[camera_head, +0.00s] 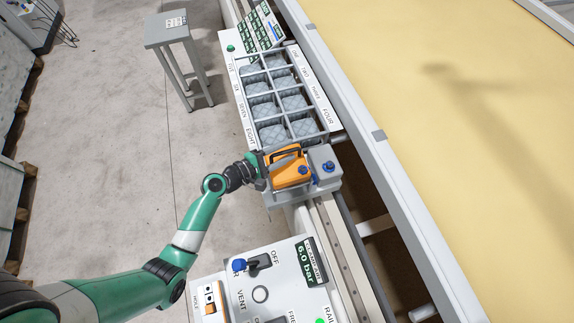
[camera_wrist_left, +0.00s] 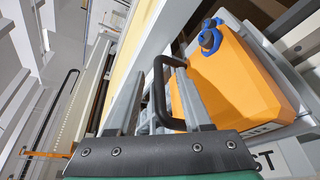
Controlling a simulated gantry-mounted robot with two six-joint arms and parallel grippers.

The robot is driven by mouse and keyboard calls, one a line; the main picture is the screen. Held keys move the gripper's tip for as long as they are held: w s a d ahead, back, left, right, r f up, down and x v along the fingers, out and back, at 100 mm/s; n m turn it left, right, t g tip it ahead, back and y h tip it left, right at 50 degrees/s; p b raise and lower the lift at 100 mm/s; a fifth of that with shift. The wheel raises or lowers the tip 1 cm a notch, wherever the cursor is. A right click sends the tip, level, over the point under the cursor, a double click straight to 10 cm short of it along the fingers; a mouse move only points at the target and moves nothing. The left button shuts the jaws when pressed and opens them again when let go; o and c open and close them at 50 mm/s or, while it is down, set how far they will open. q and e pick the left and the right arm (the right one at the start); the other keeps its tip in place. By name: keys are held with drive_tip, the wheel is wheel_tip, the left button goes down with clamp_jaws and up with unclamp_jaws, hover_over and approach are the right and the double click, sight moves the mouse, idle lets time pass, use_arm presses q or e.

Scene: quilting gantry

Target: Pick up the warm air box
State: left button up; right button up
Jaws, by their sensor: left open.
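The warm air box (camera_head: 291,174) is orange with a dark handle and a blue knob. It sits on a grey ledge below the compartment tray. My left gripper (camera_head: 266,167) is at its left side, at handle height. In the left wrist view, the orange box (camera_wrist_left: 232,85) fills the right part, with its black handle (camera_wrist_left: 158,75). The open fingers of my left gripper (camera_wrist_left: 157,88) stand on either side of the handle, which shows between them. I cannot tell whether either finger touches it. My right gripper is out of view.
A tray (camera_head: 236,78) with several padded, numbered compartments lies just behind the box. A grey block with a blue knob (camera_head: 328,166) stands to its right. A control panel (camera_head: 291,277) reading 6.0 bar is in front. A grey stool (camera_head: 166,30) stands back left.

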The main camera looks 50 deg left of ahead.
use_arm(q)
drive_tip(key=shift+c, duration=0.2)
clamp_jaws()
drive_tip(key=shift+r, duration=0.1)
idle(1.1)
